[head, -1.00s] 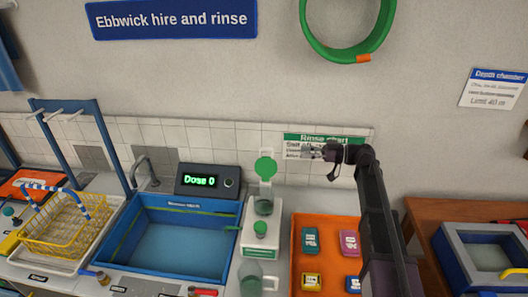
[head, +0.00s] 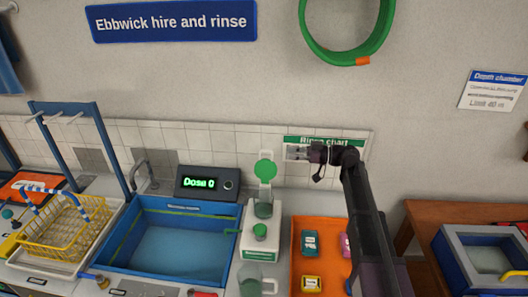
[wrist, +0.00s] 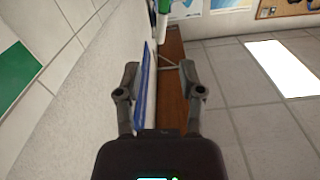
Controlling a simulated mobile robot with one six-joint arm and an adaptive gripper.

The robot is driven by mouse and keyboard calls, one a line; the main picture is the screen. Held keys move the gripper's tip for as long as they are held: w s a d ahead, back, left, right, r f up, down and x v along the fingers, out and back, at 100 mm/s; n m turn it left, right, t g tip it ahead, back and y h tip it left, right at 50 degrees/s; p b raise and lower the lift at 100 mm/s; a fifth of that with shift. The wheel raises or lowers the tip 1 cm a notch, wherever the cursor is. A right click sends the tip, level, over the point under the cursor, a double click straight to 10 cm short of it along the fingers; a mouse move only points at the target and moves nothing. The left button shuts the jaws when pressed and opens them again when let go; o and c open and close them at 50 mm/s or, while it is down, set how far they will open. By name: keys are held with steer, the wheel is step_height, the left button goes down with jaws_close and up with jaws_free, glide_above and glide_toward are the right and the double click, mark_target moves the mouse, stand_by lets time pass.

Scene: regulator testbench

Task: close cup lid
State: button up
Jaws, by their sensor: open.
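The cup (head: 264,209) is a clear vessel with a greenish tint on the white-and-green dispenser unit between the blue basin and the orange tray. Its round green lid (head: 265,169) stands raised above the cup, tilted up on a clear hinge piece. My gripper (head: 294,152) is in front of the rinse chart, right of the lid and a little higher in the head view, apart from it. In the wrist view my gripper (wrist: 160,75) has its two fingers spread with nothing held between them. The cup and lid do not show in the wrist view.
A green knob (head: 260,231) sits in front of the cup, and a clear jug (head: 251,280) stands nearer. The blue basin (head: 125,232) is to the left. The orange tray (head: 328,225) with small packets lies to the right, partly behind my arm. The tiled wall is close behind.

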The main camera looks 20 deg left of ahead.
mark_target(264, 151)
steer(key=x, duration=0.9)
jaws_close()
